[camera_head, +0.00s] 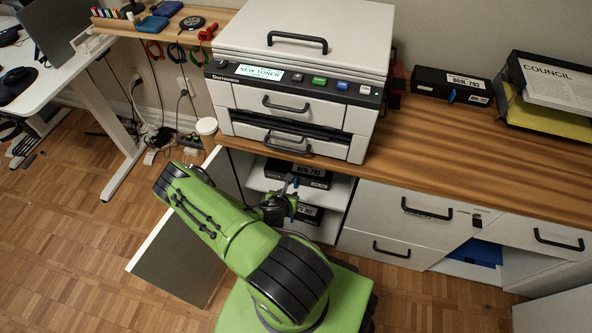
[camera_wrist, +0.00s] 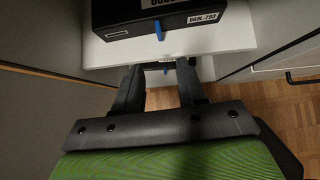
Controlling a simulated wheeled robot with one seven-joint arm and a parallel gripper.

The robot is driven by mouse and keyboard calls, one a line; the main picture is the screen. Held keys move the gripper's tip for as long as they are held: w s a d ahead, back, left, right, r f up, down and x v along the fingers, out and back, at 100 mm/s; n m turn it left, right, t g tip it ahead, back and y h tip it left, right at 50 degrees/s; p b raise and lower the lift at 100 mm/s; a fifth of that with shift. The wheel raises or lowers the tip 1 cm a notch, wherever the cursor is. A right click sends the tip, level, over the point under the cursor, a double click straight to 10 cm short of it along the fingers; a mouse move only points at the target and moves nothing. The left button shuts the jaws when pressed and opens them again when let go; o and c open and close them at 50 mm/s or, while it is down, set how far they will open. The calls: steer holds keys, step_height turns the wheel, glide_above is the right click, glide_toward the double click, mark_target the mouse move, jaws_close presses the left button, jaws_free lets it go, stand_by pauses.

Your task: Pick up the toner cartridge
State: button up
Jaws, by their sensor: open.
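A black toner cartridge box (camera_head: 312,184) with a white label lies on the upper white shelf of the open cabinet under the printer. A black cartridge box with a blue tab and a label (camera_wrist: 130,22) fills the top of the wrist view, on a white shelf (camera_wrist: 228,42). Another black box (camera_head: 308,214) is partly visible on the lower level. My gripper (camera_head: 288,196) is at the cabinet opening, in front of the shelves. In the wrist view my gripper (camera_wrist: 160,68) is open and empty, its fingers below the box and apart from it.
The cabinet door (camera_head: 180,258) stands open at the left. A printer (camera_head: 296,90) sits on the wooden counter (camera_head: 420,150) above. A third black box (camera_head: 450,86) and a paper tray (camera_head: 550,122) are on the counter. Closed drawers (camera_head: 400,215) flank the opening at right.

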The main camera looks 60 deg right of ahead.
mark_target(295, 185)
steer(key=b+x, duration=0.5)
steer(key=x, duration=1)
steer(key=shift+a, duration=0.1)
jaws_close()
steer(key=shift+w+r, duration=0.1)
stand_by(0.6)
